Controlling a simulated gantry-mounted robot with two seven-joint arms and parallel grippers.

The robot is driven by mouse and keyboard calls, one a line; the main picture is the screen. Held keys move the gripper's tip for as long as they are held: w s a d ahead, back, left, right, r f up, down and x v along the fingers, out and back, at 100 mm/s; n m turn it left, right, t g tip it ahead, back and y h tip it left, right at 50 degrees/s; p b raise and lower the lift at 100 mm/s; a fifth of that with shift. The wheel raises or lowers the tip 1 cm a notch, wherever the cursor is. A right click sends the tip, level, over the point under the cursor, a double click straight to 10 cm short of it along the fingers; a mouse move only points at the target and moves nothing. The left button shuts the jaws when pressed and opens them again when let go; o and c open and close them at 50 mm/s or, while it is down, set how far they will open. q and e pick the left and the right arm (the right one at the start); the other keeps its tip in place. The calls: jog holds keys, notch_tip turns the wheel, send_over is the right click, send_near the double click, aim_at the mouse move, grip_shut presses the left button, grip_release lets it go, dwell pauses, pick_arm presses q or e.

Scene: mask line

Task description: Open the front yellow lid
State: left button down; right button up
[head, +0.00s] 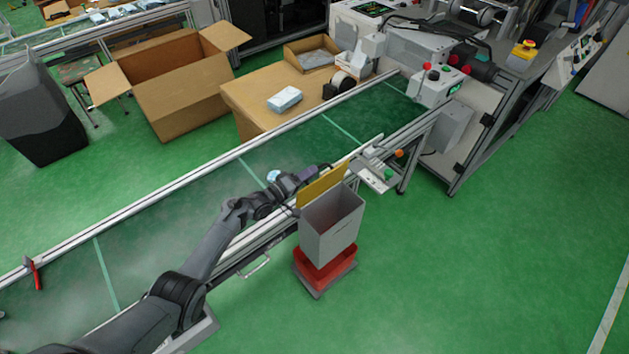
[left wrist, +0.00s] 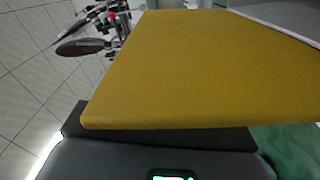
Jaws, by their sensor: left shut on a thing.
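The front yellow lid (head: 323,184) stands up, tilted, along the back edge of a grey bin (head: 331,226), and the top of the bin is open. My left gripper (head: 316,171) is behind the lid at its upper edge and is shut on it. The lid hides part of the fingertips. In the left wrist view the yellow lid (left wrist: 200,70) fills much of the picture, close to the camera. My right gripper is not in view.
The bin sits over a red tray (head: 325,265). The conveyor (head: 215,185) with metal rails runs behind it. A small panel with buttons (head: 374,172) is just right of the lid. Green floor (head: 460,270) is clear at the right front.

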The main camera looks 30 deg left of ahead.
pick_arm(q)
jog(key=shift+w+a+f+n+b, duration=0.25)
jog(key=shift+a+f+n+b, duration=0.25)
jog(key=shift+a, duration=0.2)
jog(key=shift+w+a+f+n+b, duration=0.25)
jog(key=shift+a+f+n+b, duration=0.2)
jog(key=shift+a+b, duration=0.2)
jog(key=shift+a, duration=0.1)
jog(key=c, duration=1.2)
grip_release()
jog(key=shift+c, duration=0.2)
jog(key=shift+o, duration=0.5)
jog(key=shift+d+r, duration=0.1)
jog(key=shift+d, duration=0.1)
